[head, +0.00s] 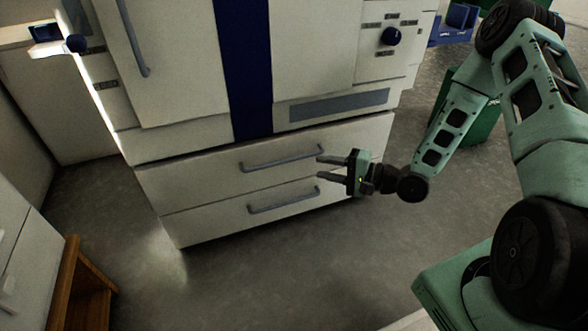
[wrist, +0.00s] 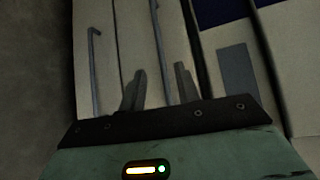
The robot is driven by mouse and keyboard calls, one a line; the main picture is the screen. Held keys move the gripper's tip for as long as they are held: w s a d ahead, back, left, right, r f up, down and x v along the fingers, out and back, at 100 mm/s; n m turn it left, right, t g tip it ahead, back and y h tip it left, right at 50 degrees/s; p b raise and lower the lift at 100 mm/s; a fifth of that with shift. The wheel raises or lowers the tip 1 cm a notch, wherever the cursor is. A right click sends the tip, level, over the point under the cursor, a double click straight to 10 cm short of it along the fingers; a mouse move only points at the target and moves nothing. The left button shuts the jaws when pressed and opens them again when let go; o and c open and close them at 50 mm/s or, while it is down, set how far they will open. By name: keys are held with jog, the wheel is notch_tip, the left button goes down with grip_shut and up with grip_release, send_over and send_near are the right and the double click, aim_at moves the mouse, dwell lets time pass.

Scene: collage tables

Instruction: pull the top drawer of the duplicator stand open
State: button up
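The duplicator stand has two stacked pale drawers below the machine. The top drawer (head: 195,179) looks shut, with a grey bar handle (head: 270,162). The lower drawer (head: 205,222) also looks shut and has a similar handle (head: 284,202). My gripper (head: 318,167) is open and empty at the right end of the top handle, fingers pointing left. In the wrist view, the top handle (wrist: 157,35) runs between the two spread fingertips (wrist: 158,70). The lower handle (wrist: 94,70) is left of them. I cannot tell whether the fingers reach around the top handle.
A wooden piece of furniture (head: 75,285) stands at lower left. A green bin (head: 480,125) is behind my arm. Grey floor (head: 270,270) before the drawers is clear.

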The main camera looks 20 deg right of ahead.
aim_at(289, 161)
jog(key=b+x, duration=0.4)
jog(key=x, duration=0.5)
jog(key=shift+w+a, duration=0.15)
grip_shut()
